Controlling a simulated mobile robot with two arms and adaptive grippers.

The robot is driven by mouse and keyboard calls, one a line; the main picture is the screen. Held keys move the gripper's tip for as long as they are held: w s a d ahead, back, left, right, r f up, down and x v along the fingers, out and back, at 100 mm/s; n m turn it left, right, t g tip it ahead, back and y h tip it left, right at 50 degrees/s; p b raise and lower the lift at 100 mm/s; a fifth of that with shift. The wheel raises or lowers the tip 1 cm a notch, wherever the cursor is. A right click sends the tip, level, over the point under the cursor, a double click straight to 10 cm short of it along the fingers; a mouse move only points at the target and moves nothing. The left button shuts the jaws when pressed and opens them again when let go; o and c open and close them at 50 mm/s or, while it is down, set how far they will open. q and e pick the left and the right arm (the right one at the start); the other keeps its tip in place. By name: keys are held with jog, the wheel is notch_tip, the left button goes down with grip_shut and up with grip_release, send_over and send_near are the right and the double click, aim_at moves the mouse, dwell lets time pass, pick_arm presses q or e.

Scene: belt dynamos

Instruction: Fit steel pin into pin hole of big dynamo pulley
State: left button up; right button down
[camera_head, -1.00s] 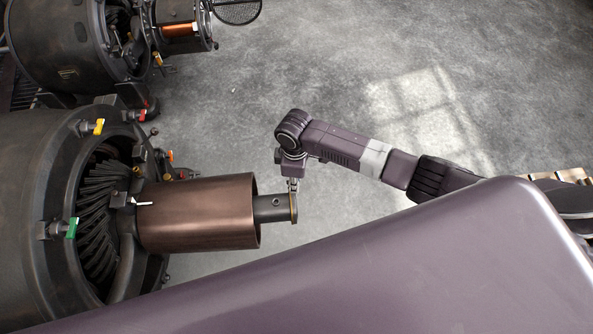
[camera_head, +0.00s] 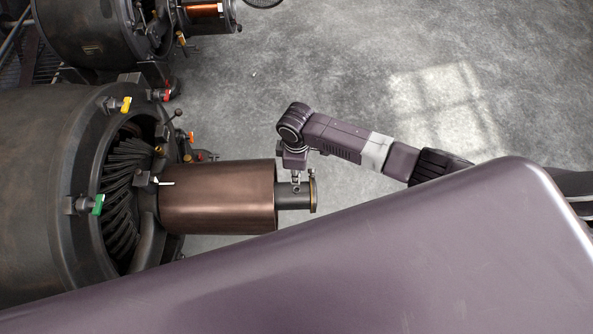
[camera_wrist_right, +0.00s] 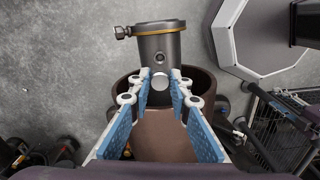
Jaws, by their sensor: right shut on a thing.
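The big dynamo (camera_head: 50,190) stands at the left of the head view. Its copper-brown pulley (camera_head: 220,197) points right, with a narrower grey hub (camera_head: 290,202) and an end flange. In the right wrist view the hub (camera_wrist_right: 158,44) is ahead of my fingers, with a dark pin hole (camera_wrist_right: 160,57) in its side. My right gripper (camera_head: 296,187) is directly over the hub. Its blue-padded fingers (camera_wrist_right: 160,82) are shut on a small grey thing, apparently the steel pin (camera_wrist_right: 160,85), partly hidden between the tips. Whether it touches the hole I cannot tell. My left gripper is not in view.
A second dynamo (camera_head: 95,35) stands at the back left. Yellow (camera_head: 126,104), green (camera_head: 98,205) and red handles stick out of the big dynamo's front. An octagonal grey top (camera_wrist_right: 265,30) and a wire cart (camera_wrist_right: 275,130) show in the wrist view. The floor on the right is open.

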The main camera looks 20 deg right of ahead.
jog(key=shift+f+b, duration=1.6)
jog(key=shift+f, duration=1.2)
jog(key=shift+p, duration=0.8)
jog(key=shift+f+b, duration=1.1)
jog(key=shift+f, duration=0.55)
jog(key=c, duration=1.7)
grip_release()
notch_tip(320, 180, up, 12)
jog(key=shift+r, duration=0.1)
